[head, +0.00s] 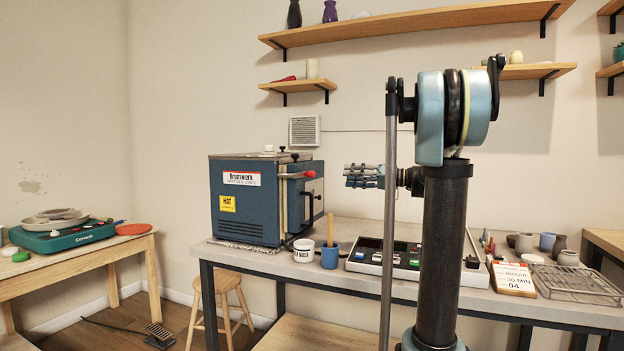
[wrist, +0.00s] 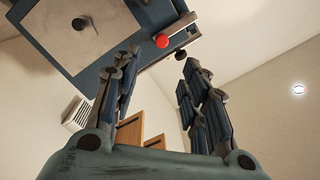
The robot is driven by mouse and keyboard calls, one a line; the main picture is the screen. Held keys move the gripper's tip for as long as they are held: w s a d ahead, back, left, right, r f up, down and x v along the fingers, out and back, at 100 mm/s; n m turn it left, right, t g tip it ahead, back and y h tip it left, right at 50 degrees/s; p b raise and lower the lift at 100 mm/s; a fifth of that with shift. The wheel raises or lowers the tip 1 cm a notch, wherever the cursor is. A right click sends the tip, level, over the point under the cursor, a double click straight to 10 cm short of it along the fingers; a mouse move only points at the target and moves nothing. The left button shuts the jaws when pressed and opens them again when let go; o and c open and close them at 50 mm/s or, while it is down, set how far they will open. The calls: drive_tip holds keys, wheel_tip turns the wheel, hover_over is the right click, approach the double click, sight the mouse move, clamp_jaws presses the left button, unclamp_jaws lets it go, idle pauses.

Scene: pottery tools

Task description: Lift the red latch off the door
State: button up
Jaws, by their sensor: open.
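The blue kiln (head: 245,200) stands on the left part of the workbench, with its door on its right side. The red latch (head: 297,175) is a bar with a red end at the upper part of the door. In the wrist view its round red knob (wrist: 162,40) shows on the kiln's edge, beyond the fingers. My gripper (head: 350,177) is open and empty. It is to the right of the kiln, at about the latch's height in the picture, apart from it. In the wrist view the fingers (wrist: 158,75) stand spread with a clear gap.
A dark door handle (head: 311,208) is below the latch. A white mug (head: 303,250), a blue cup (head: 329,256) and a control box (head: 376,263) stand on the workbench (head: 350,231). Shelves (head: 420,23) hang above. The air between gripper and kiln looks clear.

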sight(312, 174)
drive_tip(key=x, duration=1.5)
drive_tip(key=shift+a, duration=0.1)
drive_tip(key=shift+c, duration=0.2)
clamp_jaws()
